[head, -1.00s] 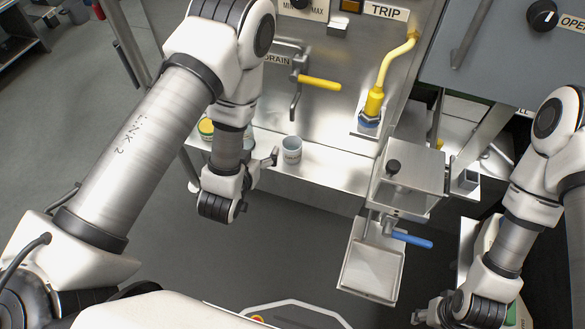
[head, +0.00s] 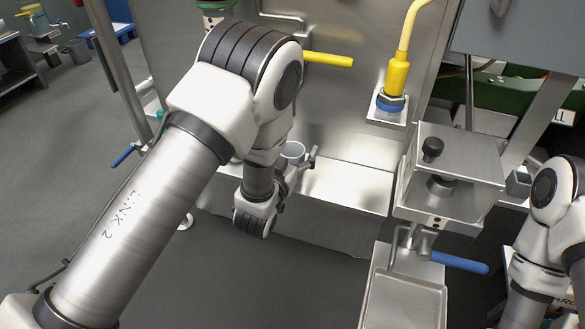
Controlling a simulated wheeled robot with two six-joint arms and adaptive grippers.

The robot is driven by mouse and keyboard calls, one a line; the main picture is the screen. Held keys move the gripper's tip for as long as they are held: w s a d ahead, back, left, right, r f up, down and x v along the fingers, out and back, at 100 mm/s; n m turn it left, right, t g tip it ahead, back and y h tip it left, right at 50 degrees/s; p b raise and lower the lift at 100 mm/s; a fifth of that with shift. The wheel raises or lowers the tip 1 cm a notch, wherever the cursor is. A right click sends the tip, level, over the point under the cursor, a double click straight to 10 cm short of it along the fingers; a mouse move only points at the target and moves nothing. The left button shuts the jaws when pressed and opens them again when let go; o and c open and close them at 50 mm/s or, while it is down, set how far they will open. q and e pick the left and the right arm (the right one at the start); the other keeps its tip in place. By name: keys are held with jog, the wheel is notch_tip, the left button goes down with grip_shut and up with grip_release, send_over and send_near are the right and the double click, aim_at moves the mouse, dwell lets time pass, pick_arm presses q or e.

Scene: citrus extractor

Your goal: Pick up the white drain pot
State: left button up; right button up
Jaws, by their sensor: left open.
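The white drain pot (head: 292,151) stands on the steel ledge below the panel in the head view. Only its rim and upper part show; my left gripper and wrist hide the rest. My left gripper (head: 298,172) is open at the pot's near side, with a finger reaching past its right side. I cannot tell whether the fingers touch the pot or are around it. My right arm is at the lower right, and its gripper is out of view.
The steel ledge (head: 345,185) is clear right of the pot. A yellow lever (head: 328,60) sticks out above it. A steel box with a black knob (head: 432,148), a blue-handled valve (head: 460,263) and a tray (head: 400,302) stand at the right.

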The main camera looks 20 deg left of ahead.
pick_arm(q)
jog(key=shift+w, duration=0.25)
jog(key=c, duration=1.3)
jog(key=shift+r, duration=0.15)
